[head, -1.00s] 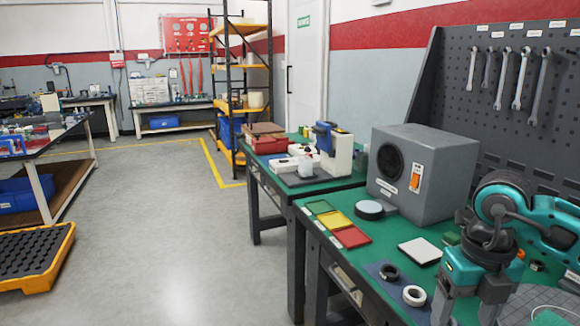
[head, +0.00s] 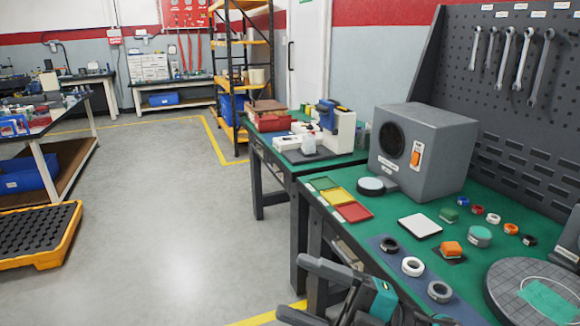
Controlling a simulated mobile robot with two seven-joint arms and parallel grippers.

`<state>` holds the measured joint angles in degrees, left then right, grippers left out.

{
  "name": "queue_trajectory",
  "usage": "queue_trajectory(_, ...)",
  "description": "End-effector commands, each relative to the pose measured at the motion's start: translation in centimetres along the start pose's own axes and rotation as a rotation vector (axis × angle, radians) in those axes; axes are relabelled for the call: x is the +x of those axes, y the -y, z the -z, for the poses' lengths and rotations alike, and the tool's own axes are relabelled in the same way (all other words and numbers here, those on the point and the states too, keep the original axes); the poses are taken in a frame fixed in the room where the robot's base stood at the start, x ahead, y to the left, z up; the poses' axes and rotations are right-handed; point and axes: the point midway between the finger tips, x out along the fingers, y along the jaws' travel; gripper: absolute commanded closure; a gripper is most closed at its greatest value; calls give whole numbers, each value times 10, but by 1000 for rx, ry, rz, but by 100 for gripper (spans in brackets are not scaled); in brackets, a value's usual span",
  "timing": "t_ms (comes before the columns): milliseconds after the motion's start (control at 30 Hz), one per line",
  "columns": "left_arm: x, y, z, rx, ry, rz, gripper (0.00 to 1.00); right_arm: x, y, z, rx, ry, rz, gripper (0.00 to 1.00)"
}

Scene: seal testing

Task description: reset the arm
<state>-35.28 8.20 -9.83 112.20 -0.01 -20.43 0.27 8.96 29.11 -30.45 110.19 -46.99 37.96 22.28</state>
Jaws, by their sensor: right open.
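My right gripper (head: 291,287) is at the bottom of the head view, in front of the bench's near edge. Its two dark fingers point left and stand apart, with nothing between them. A teal and dark part of my right arm (head: 382,300) shows behind the fingers. The rest of the arm is cut off by the frame. My left gripper is not in view.
The green workbench (head: 340,230) holds a grey speaker-like box (head: 440,150), three coloured trays (head: 338,196), a white square pad (head: 420,226), several small rings, an orange-topped block (head: 451,249) and a round grey plate (head: 510,275). Open floor (head: 160,220) lies left.

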Motion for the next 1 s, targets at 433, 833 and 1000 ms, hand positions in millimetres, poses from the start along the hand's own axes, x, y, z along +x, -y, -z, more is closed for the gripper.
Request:
queue_trajectory(433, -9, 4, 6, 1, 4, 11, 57, -183, 132, -86, 827, 1086, -557, 28)
queue_trajectory(833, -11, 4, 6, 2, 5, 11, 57, -241, 209, -57, 1087, 1369, -550, 28)
queue_trajectory(1000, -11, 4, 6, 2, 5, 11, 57, -241, 209, -57, 1087, 1369, -550, 28)
